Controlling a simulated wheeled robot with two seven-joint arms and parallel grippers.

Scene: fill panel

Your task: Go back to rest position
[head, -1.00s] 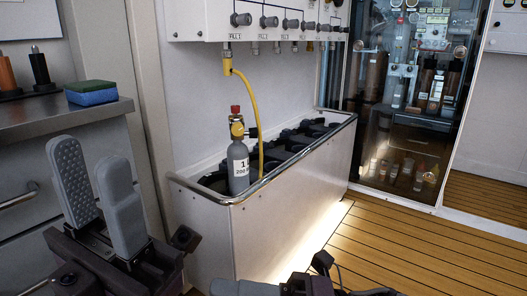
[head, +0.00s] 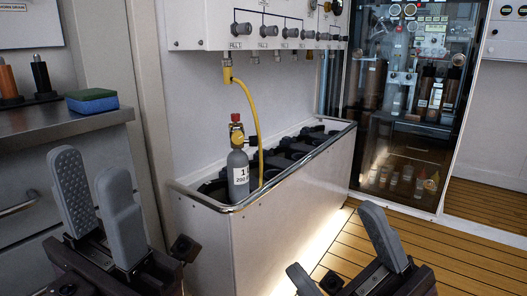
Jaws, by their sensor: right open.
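My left gripper (head: 91,172) is at the lower left, in front of the counter. Its two grey fingers point up with a gap between them, and nothing shows between them. My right gripper (head: 333,238) is at the bottom right, above the wooden floor. Its fingers are spread wide and empty, and the lower one is partly cut off by the frame. A grey cylinder (head: 238,175) with a red-topped valve stands upright in the trough, apart from both grippers. A yellow hose (head: 257,118) hangs from the panel's first fill port and runs down behind the cylinder's valve.
The white trough (head: 290,195) with a metal rail stands between my grippers. The fill panel (head: 255,28) is above it. A steel counter (head: 60,127) with a blue-green sponge (head: 91,100) is at the left. A glass cabinet (head: 400,110) stands behind. The floor (head: 465,225) at right is clear.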

